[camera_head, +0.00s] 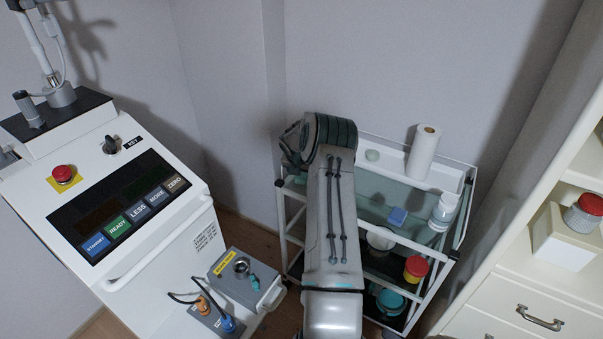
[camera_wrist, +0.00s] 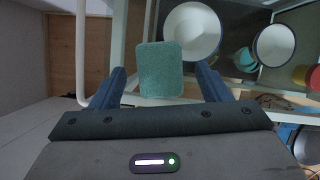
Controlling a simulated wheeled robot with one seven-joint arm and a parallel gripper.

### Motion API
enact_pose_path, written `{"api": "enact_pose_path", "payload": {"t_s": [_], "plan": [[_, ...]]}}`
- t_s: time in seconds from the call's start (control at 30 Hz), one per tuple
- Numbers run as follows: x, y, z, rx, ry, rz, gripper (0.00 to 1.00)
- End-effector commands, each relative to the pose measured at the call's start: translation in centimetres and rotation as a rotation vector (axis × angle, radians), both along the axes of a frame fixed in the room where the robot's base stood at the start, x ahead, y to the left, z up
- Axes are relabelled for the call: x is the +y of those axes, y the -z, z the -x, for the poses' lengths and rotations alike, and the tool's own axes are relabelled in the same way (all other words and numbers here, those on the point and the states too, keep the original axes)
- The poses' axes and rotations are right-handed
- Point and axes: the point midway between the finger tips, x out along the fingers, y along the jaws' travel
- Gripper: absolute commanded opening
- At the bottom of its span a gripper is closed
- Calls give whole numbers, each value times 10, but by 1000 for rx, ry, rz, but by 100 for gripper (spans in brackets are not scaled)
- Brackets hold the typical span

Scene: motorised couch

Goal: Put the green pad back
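A green pad (camera_wrist: 160,72), square with rounded corners, shows in the middle of the wrist view. My gripper (camera_wrist: 160,68) has its two blue fingers spread, one on each side of the pad. A gap shows between each finger and the pad's edge, so they appear apart. The pad's far right corner overlaps a white bowl (camera_wrist: 195,28). I cannot tell what the pad rests on. In the head view my arm covers much of the cart (camera_head: 462,205), and my fingers are hidden there.
The cart holds a paper roll (camera_head: 423,152), a blue block (camera_head: 397,216), a white bottle (camera_head: 443,212) and a red-lidded jar (camera_head: 415,268). A control console (camera_head: 120,205) stands left with a grey box (camera_head: 240,282). A cream cabinet (camera_head: 520,285) stands right. Walls close the back.

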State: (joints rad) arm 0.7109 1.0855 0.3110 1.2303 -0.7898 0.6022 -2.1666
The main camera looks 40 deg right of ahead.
Motion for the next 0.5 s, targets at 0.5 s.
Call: {"api": "enact_pose_path", "payload": {"t_s": [0.5], "plan": [[15,-46,10,-3,1,2,70]]}}
